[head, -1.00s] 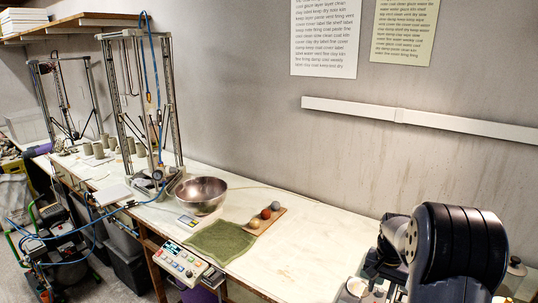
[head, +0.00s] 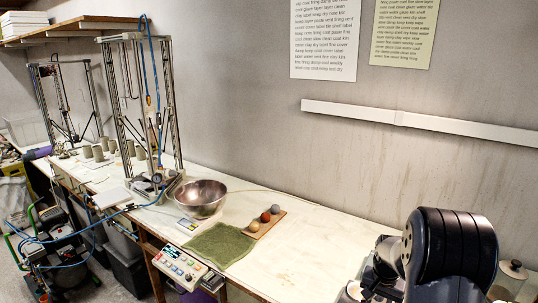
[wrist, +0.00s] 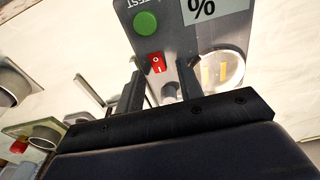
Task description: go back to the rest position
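My arm stands at the lower right of the head view, over the right part of the bench. My gripper shows in the wrist view (wrist: 159,78), with its two dark fingers apart and nothing held between them.
The bench (head: 305,245) is clear in its middle. A lidded jar (head: 508,280) stands close to my arm at right. A wall rail (head: 420,124) runs behind.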

